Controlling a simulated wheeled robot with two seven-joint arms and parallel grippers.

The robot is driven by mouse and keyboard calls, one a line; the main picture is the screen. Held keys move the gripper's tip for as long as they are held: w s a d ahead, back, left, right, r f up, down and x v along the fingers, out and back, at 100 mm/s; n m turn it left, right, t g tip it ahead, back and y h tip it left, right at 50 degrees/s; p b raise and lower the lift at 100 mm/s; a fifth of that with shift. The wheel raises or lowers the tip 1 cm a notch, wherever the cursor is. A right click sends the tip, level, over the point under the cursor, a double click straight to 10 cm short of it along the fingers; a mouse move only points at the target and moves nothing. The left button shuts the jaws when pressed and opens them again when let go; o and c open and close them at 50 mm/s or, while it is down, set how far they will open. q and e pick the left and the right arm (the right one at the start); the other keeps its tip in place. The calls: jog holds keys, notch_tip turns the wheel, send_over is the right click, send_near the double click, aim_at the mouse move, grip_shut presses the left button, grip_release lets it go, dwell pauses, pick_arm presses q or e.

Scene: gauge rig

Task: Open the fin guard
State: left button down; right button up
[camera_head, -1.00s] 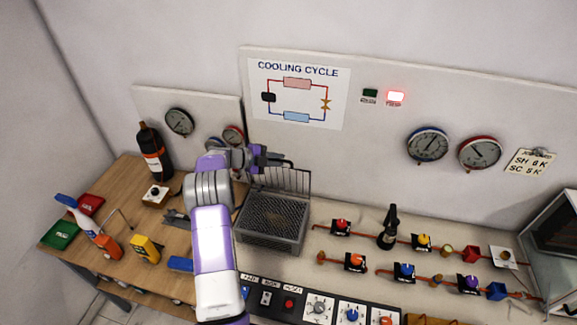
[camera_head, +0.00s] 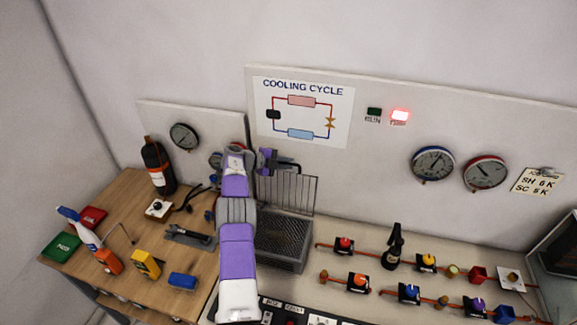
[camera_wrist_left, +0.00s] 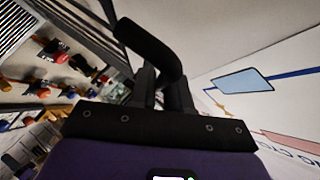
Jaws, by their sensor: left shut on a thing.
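The fin guard (camera_head: 288,193), a thin barred grille, stands up nearly vertical at the back edge of the grey finned box (camera_head: 283,243). The top of the box shows uncovered, partly hidden by my left arm. My left gripper (camera_head: 277,163) is at the guard's top edge, near the wall panel. In the left wrist view, its fingers (camera_wrist_left: 163,85) are shut on a black curved handle (camera_wrist_left: 148,45), with the guard's bars (camera_wrist_left: 95,32) beside it. My right gripper is not in view.
Valves on orange pipes (camera_head: 358,280) and a dark bottle (camera_head: 394,247) stand right of the box. Gauges (camera_head: 432,164) hang on the wall panel. The wooden table (camera_head: 127,205) at left holds a large bottle (camera_head: 158,166), a yellow block (camera_head: 146,263) and tools.

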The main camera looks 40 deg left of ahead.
pick_arm(q)
jog(key=shift+w+a+f, duration=0.15)
jog(key=shift+w+f, duration=0.15)
jog(key=shift+w+a, duration=0.1)
jog(key=shift+w, duration=0.1)
dwell(0.4)
jog(key=c, duration=1.2)
grip_release()
jog(key=b+v, duration=0.1)
jog(key=v, duration=0.6)
jog(key=shift+s+a+r, duration=0.15)
jog(key=shift+s+r, duration=0.05)
jog(key=shift+r, duration=0.05)
